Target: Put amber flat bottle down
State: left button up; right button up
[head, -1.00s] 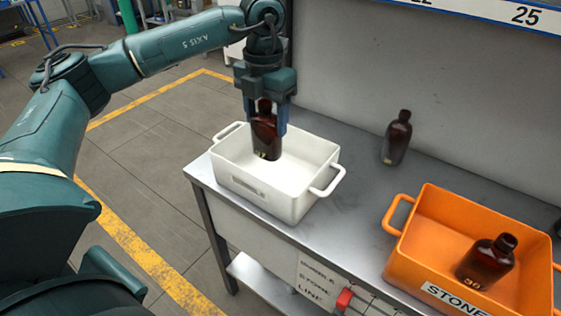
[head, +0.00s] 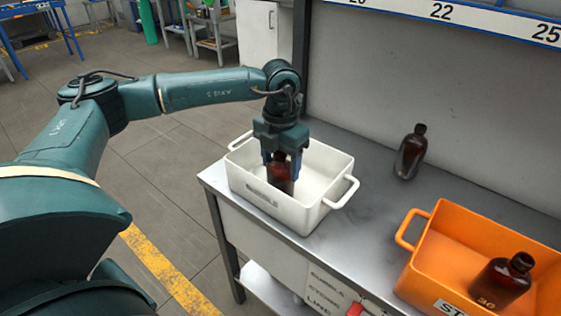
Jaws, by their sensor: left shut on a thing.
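An amber flat bottle (head: 280,175) is upright between the fingers of my left gripper (head: 281,163). The gripper is shut on its upper part. The bottle is down inside the white crate (head: 268,199), at its left-middle part. The front wall hides the bottle's base, so I cannot tell whether it touches the crate floor. My right gripper is not in view.
Another amber bottle (head: 411,153) stands on the grey bench (head: 372,206) near the back wall. An orange crate (head: 480,240) at the right holds a third amber bottle (head: 502,281). Bare bench lies between the crates.

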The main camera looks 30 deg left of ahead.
pick_arm(q)
jog(key=o, duration=1.1)
jog(key=shift+f, duration=0.1)
jog(key=shift+c, duration=0.2)
notch_tip(320, 180, up, 12)
jog(key=shift+r, duration=0.2)
